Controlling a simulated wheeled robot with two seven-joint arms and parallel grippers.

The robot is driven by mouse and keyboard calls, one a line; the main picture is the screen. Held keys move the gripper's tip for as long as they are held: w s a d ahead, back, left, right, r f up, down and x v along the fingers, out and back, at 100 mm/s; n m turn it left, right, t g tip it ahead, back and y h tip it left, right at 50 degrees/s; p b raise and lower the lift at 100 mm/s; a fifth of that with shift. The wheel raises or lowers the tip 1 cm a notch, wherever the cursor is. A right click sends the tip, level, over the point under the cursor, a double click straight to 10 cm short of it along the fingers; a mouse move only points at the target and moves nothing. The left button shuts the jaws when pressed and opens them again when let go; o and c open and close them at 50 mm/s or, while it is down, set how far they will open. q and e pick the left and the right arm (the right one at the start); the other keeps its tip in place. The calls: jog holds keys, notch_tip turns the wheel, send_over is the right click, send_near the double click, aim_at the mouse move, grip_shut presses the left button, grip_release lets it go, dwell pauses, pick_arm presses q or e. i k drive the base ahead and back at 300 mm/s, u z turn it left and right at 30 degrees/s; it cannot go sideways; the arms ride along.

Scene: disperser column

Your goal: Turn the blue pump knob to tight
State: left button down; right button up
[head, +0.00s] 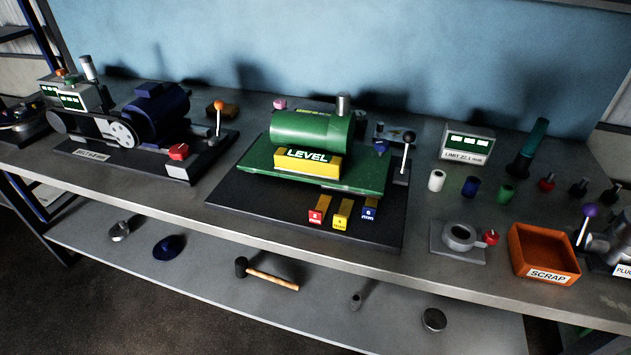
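A dark blue rounded machine body (160,112), which looks like a motor or pump, sits on a dark base at the left of the bench, with a belt and grey pulley on its left side. A red knob or block (178,151) is at the front of that base. A small blue knob-like part (381,146) shows at the right end of the green machine (310,135), partly hidden. I cannot tell which part is the blue pump knob, nor read any tight mark. Neither of my grippers is in view.
An orange-tipped lever (218,118) and a black-tipped lever (405,152) stand up from the bench. Coloured shim blocks (342,215) lie in front of the green machine. A scrap bin (541,274), ring fixture (458,238) and small cylinders (470,187) fill the right. A hammer (268,275) lies below.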

aim_at(381, 145)
jog(key=z, duration=0.15)
jog(key=k, duration=0.9)
jog(key=u, duration=1.25)
jog(key=i, duration=0.85)
jog(key=z, duration=0.55)
jog(key=i, duration=0.7)
jog(key=z, duration=0.55)
